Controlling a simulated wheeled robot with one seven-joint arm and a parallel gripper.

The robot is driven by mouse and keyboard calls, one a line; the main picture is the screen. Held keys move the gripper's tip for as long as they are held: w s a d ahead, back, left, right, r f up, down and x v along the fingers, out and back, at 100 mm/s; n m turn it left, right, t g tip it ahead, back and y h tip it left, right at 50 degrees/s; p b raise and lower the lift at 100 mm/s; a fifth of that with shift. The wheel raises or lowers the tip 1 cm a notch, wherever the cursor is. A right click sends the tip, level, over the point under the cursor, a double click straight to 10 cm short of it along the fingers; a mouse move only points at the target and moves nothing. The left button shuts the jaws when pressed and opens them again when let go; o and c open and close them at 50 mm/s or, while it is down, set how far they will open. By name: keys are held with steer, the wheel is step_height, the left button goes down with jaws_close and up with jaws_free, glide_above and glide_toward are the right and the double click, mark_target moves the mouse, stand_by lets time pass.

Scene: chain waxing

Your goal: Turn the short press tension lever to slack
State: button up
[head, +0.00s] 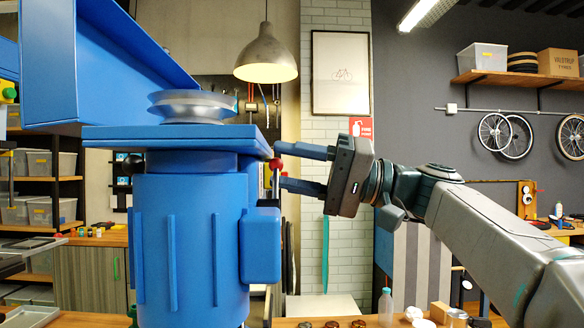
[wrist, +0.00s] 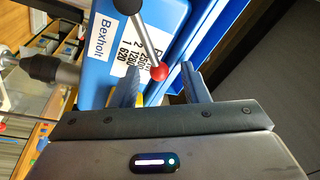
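The short tension lever is a thin metal rod with a red ball knob (head: 276,163) at the right side of the blue press (head: 190,235). In the wrist view the red knob (wrist: 159,72) hangs at the end of the rod, in front of the press's white label. My gripper (head: 281,165) is open, reaching in from the right, with one finger above the knob and one below. In the wrist view my gripper's fingertips (wrist: 160,69) stand on either side of the knob, with small visible gaps.
A grey stepped pulley (head: 190,105) sits on the motor plate (head: 170,137), under a large blue housing (head: 100,70). A black-gripped handle (wrist: 45,67) sticks out left in the wrist view. A bench with a bottle (head: 386,305) and small items lies below my arm.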

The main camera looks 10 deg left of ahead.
steer(key=v, duration=1.3)
steer(key=shift+d, duration=0.4)
